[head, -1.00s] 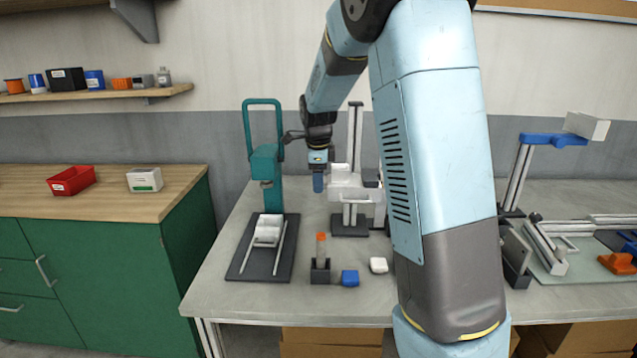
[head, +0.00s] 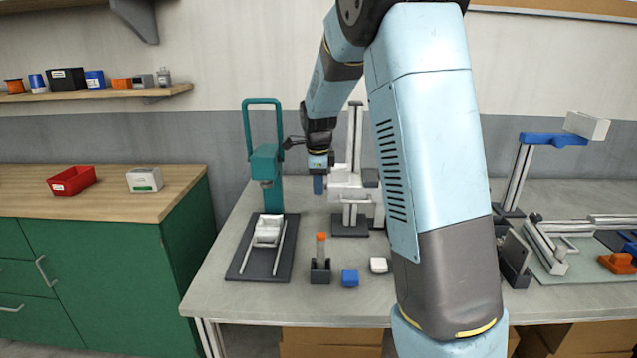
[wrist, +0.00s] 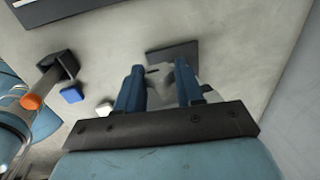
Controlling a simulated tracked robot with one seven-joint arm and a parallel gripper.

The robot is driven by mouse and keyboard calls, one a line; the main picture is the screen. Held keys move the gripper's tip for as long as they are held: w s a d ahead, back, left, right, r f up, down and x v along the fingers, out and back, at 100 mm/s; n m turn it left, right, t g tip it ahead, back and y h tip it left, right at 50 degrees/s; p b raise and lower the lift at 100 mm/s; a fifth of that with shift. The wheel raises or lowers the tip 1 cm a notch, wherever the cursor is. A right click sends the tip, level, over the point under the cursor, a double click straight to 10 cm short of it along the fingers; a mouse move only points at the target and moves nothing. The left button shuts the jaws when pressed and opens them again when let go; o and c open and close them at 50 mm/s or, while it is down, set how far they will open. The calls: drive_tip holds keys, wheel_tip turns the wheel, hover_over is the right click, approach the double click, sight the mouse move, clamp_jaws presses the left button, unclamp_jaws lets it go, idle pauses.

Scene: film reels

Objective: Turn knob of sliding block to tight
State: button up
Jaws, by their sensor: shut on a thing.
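The white sliding block (head: 346,188) sits on a grey upright post (head: 355,135) with a dark base (head: 350,229). My gripper (head: 318,186) is at the left side of the block, with its blue fingers pointing down. In the wrist view my gripper (wrist: 159,88) has its two fingers apart, with a pale part between them. My gripper is shut on this part, which appears to be the block's knob. The knob is mostly hidden by the fingers, and its turn position cannot be read.
A teal press (head: 266,165) stands close left of my gripper. An orange-topped piece in a dark holder (head: 320,265), a blue block (head: 350,278) and a white block (head: 379,265) are in front. My arm hides part of the table to the right.

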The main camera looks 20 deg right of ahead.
drive_tip(key=shift+c, duration=0.8)
